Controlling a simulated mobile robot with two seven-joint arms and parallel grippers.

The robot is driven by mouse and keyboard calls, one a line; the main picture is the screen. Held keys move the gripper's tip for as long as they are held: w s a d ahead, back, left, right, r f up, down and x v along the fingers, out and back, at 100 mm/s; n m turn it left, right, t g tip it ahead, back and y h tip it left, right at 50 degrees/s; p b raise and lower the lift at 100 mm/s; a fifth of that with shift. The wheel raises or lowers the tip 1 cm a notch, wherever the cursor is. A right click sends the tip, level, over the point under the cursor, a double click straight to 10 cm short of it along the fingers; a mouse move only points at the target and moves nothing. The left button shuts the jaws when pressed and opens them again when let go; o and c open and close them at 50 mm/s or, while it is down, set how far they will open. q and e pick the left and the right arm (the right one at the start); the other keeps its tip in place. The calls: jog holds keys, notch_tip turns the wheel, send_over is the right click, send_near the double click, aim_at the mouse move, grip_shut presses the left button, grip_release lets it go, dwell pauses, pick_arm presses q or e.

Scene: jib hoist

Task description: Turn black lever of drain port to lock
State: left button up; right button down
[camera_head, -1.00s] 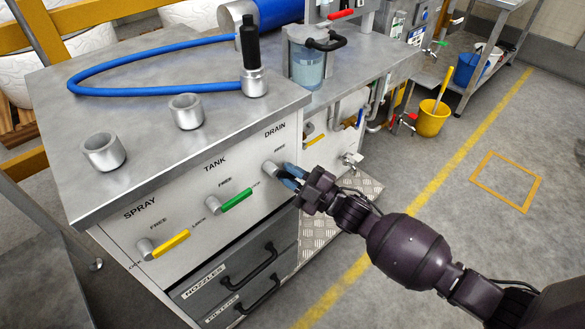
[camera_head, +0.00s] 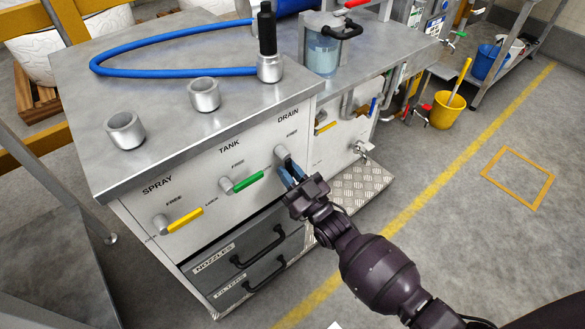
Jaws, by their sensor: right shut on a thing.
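The drain port (camera_head: 282,152) is a grey round fitting on the cabinet front, under the DRAIN label and a small FREE label. My right gripper (camera_head: 291,173), with blue fingertips, is just below and right of the port. It is shut on the port's black lever, which is mostly hidden by the fingers, so its exact angle is hard to read. The gripper points up at the port from the lower right. A LOCK label for this port cannot be made out. My left gripper is not in view.
The tank port's green lever (camera_head: 249,181) and the spray port's yellow lever (camera_head: 185,220) sit to the left on the same panel. Two drawers with black handles (camera_head: 258,246) are below. A blue hose (camera_head: 150,73) lies on the cabinet top. Open floor lies right.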

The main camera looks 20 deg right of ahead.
jog(key=shift+s+a+m+h, duration=0.15)
jog(key=shift+m+h, duration=0.25)
jog(key=shift+m, duration=0.3)
jog(key=c, duration=1.1)
grip_release()
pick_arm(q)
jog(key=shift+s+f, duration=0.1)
pick_arm(e)
jog(key=shift+f, duration=0.1)
